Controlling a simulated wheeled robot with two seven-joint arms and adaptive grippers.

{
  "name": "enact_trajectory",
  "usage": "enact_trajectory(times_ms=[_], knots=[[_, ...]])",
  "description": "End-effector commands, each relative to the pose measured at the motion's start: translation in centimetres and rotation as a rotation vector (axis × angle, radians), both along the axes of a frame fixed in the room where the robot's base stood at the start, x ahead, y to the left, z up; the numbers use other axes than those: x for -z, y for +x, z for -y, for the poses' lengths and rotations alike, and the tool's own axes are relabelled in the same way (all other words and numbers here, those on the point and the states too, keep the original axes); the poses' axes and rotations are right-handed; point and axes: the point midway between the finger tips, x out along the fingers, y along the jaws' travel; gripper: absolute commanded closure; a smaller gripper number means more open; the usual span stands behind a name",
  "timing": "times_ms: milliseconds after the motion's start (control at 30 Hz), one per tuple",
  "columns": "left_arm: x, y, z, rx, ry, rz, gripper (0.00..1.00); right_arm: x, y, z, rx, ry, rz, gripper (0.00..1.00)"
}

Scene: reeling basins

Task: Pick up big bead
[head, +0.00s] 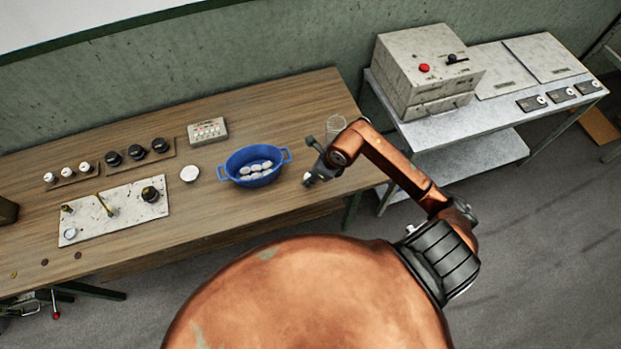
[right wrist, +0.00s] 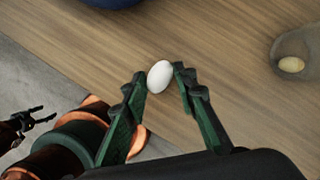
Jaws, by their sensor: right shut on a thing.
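My right gripper (right wrist: 160,85) is shut on a smooth white oval object (right wrist: 160,75), held between its two fingertips over the wooden table. In the head view, my right gripper (head: 312,177) is near the table's right end, to the right of the blue basin, with a bit of white at its tip. I cannot tell from its look whether this oval is the big bead or a cocoon. My left gripper (right wrist: 30,120) shows small at the left edge of the right wrist view, empty, its dark fingers apart. It is not in the head view.
A blue two-handled basin (head: 233,165) holds several white ovals. A clear glass vessel (head: 336,122) stands behind my right gripper; a yellowish oval (right wrist: 291,64) shows in it. A white disc (head: 189,173), knobs and a panel (head: 125,222) lie left. The front table edge is close.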

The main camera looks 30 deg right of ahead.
Motion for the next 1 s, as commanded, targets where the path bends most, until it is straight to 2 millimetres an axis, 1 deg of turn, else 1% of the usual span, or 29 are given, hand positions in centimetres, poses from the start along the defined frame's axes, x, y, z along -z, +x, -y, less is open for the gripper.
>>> enact_trajectory(times_ms=[67, 167, 300, 333, 400, 567, 600, 700, 900, 1000], knots=[[0.2, 0.1, 0.0, 0.000, 0.000, 0.001, 0.38, -1.6, 0.2, 0.1, -0.003, -0.006, 0.006, 0.80], [0.1, 0.1, 0.0, 0.000, 0.000, 0.001, 0.38, -3.7, -1.8, -0.2, -0.005, -0.007, 0.004, 0.80], [0.0, 0.3, 0.0, 0.000, 0.000, 0.003, 0.38, -7.3, -4.7, -0.8, -0.005, -0.006, 0.005, 0.80], [0.0, 0.2, 0.0, 0.000, 0.000, 0.003, 0.38, -7.9, -5.4, -0.9, -0.006, -0.008, 0.004, 0.80], [0.2, 0.1, 0.0, 0.000, 0.000, 0.002, 0.38, -8.5, -7.6, -1.3, -0.005, -0.006, 0.000, 0.80], [0.5, 0.1, 0.0, 0.000, 0.000, 0.001, 0.38, -10.3, -11.7, -2.1, -0.005, -0.005, 0.000, 0.80], [-0.4, 0.2, 0.0, 0.000, 0.000, 0.003, 0.38, -10.9, -12.1, -2.2, 0.000, -0.003, -0.003, 0.80], [-2.3, 0.4, 0.0, -0.001, 0.000, 0.006, 0.38, -11.5, -12.4, -2.3, 0.002, -0.001, -0.003, 0.80], [-4.5, 0.7, 0.0, -0.001, 0.000, 0.011, 0.38, -11.7, -13.2, -2.5, 0.002, -0.001, -0.001, 0.80], [-5.1, 0.8, 0.0, -0.001, -0.001, 0.013, 0.38, -11.6, -13.5, -2.5, 0.001, 0.001, -0.002, 0.80]])
